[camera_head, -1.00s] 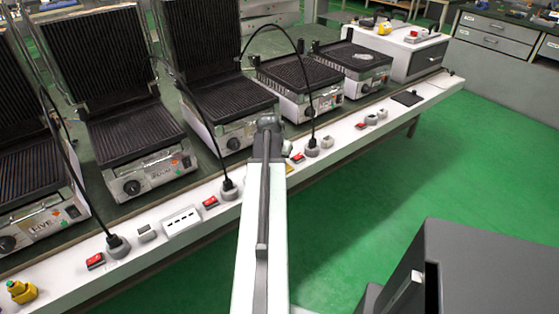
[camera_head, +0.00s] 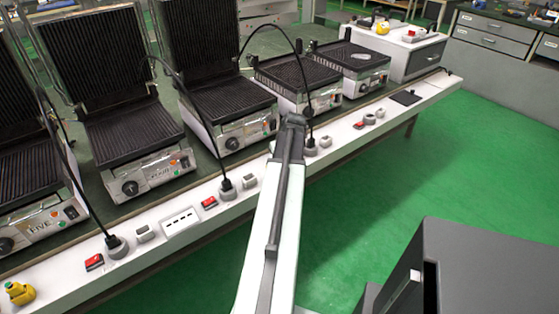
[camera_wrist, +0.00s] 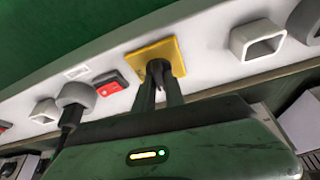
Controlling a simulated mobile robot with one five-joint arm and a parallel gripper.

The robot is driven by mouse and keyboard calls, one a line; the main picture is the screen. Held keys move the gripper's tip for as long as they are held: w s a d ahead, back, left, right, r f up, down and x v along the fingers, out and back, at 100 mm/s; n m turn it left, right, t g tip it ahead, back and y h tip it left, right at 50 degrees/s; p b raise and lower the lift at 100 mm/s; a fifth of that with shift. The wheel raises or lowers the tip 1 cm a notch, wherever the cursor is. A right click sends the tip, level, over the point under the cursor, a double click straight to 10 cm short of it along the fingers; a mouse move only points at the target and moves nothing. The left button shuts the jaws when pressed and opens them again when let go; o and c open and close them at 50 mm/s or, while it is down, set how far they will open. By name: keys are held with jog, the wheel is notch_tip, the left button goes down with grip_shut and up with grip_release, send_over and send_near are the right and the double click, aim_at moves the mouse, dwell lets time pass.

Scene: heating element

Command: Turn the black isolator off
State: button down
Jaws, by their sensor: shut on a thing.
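The black isolator sits on a square yellow plate (camera_wrist: 172,52) on the white front strip of the bench, seen in the wrist view. My gripper (camera_wrist: 158,70) reaches the middle of this plate, with its two dark fingers close together on the isolator's black knob. The fingers cover most of the knob, so I cannot tell its exact angle. In the head view my arm hides the isolator and the fingertips.
A red switch (camera_wrist: 110,83) and a grey round plug (camera_wrist: 76,94) are on one side of the plate; a grey square socket (camera_wrist: 256,40) is on the other. Several grills, such as one with a ribbed plate (camera_head: 133,137), stand behind the strip. Green floor (camera_head: 350,210) lies open in front.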

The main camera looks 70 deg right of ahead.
jog(key=shift+s+d+n+y, duration=0.15)
jog(key=shift+n+y, duration=0.15)
jog(key=shift+n, duration=0.5)
jog(key=c, duration=1.4)
grip_release()
jog(key=shift+r, duration=0.1)
jog(key=p+v, duration=0.7)
jog(key=shift+s+r, duration=0.25)
